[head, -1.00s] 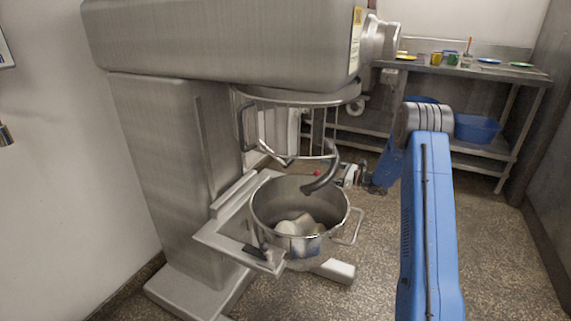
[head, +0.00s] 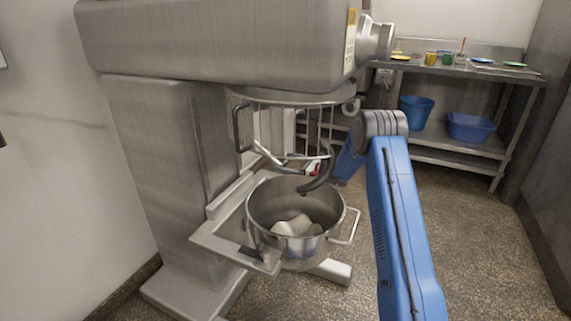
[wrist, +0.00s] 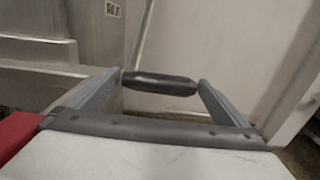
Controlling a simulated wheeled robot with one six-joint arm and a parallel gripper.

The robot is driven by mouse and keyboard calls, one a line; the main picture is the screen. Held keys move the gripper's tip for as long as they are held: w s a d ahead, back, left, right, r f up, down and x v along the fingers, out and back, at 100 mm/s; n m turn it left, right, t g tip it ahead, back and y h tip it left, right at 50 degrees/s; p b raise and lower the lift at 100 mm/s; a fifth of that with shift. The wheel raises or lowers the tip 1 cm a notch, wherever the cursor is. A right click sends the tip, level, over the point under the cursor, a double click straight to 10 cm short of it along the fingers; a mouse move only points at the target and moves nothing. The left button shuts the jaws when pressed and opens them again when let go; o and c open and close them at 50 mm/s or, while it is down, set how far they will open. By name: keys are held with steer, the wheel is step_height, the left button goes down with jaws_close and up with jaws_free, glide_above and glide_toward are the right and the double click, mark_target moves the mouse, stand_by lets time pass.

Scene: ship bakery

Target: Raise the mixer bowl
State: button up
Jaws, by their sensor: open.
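The steel mixer bowl (head: 290,252) sits low in its bracket (head: 235,243) on the mixer, with pale lumps inside. The dough hook (head: 318,178) hangs above it, under the wire guard (head: 290,97). In the wrist view a black handle grip (wrist: 165,85) on a thin metal rod (wrist: 142,35) lies across the gap of my gripper (wrist: 160,76). The gripper is open, one finger near each end of the grip. I cannot tell whether they touch.
The mixer column (head: 165,170) and head (head: 220,40) stand close at left. A steel shelf (head: 455,68) with plates and cups stands at the back right. A blue bucket (head: 416,110) and blue tub (head: 470,127) sit on its lower shelf. Floor at right is clear.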

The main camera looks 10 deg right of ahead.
steer(key=shift+w+a, duration=0.25)
steer(key=shift+a, duration=0.1)
